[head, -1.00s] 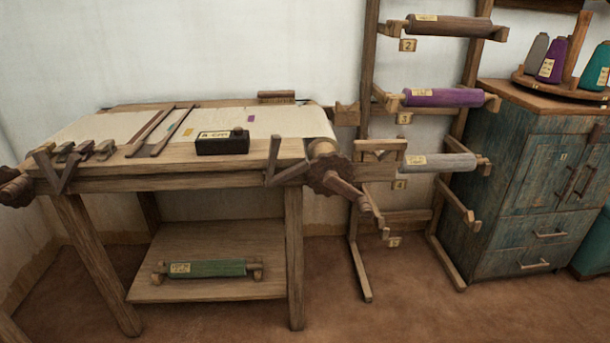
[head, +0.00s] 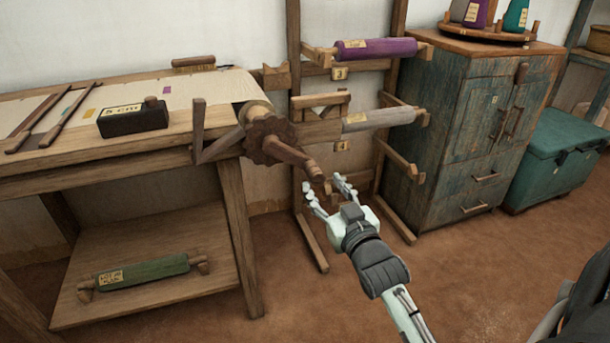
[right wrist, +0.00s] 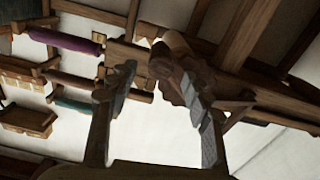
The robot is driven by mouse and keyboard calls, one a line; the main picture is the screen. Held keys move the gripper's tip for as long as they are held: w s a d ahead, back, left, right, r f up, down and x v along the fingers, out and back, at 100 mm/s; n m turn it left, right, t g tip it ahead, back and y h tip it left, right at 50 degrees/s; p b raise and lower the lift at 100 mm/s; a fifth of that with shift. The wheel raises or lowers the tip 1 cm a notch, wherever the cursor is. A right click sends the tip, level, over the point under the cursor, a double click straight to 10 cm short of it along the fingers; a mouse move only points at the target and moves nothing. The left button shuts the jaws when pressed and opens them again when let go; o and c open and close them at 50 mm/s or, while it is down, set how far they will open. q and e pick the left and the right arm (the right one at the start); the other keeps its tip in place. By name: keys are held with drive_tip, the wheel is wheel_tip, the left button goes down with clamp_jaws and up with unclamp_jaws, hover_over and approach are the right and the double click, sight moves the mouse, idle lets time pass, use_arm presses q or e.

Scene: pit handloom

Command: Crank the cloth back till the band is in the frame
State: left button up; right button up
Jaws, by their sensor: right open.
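The cream cloth (head: 205,88) lies over the loom top and bends over its right edge onto a roller. A small purple mark (head: 167,89) and an orange one (head: 88,113) show on it. Two dark sticks (head: 67,119) lie across the cloth at the left. A toothed wooden wheel (head: 264,139) with a crank handle (head: 296,160) sits at the loom's right front corner. My left gripper is out of view.
A black labelled block (head: 134,118) stands on the loom's front beam. A rack with purple (head: 375,48) and grey (head: 378,118) rolls stands behind my right gripper. A blue cabinet (head: 450,140) and teal chest (head: 550,160) stand at right. A green roll (head: 143,269) lies on the lower shelf.

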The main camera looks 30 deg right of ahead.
sight(319, 180)
drive_tip(key=x, duration=0.5)
drive_tip(key=shift+w, duration=0.35)
clamp_jaws()
